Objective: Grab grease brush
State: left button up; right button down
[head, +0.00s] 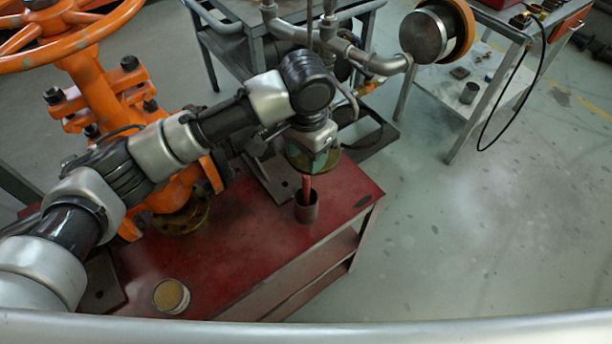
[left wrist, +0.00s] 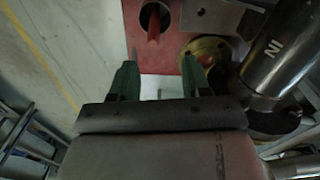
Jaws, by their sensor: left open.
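The grease brush (head: 307,186) stands in a dark cup (head: 306,212) near the right edge of the red table, its red handle pointing up. My left gripper (head: 312,160) hangs just above the handle's top in the head view, and its body hides part of what lies behind. In the left wrist view, the green fingers of the left gripper (left wrist: 159,68) are apart with nothing between them. There the brush's red handle (left wrist: 153,27) and the cup (left wrist: 154,8) lie beyond the fingertips, towards the top. My right gripper is not in view.
The red table (head: 240,255) has bare room in front. A round tin (head: 171,296) stands at its front left. The orange gate valve (head: 88,85) stands at the left. A grey cart (head: 227,25) with pipes is behind, and another table (head: 500,60) at the right.

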aim_at(306, 177)
pick_arm(q)
jog(key=f, duration=0.1)
jog(key=s+f, duration=0.1)
jog(key=f, duration=0.1)
jog(key=shift+s+f, duration=0.25)
jog(key=shift+s, duration=0.1)
jog(key=shift+w+f, duration=0.15)
jog(key=shift+f, duration=0.2)
jog(key=shift+w+f, duration=0.1)
jog(key=shift+f, duration=0.25)
notch_tip(306, 177, down, 4)
jog(key=shift+f+b, duration=0.2)
jog(key=shift+b, duration=0.15)
jog(key=shift+f, duration=0.15)
jog(key=shift+c, duration=2.1)
grip_shut()
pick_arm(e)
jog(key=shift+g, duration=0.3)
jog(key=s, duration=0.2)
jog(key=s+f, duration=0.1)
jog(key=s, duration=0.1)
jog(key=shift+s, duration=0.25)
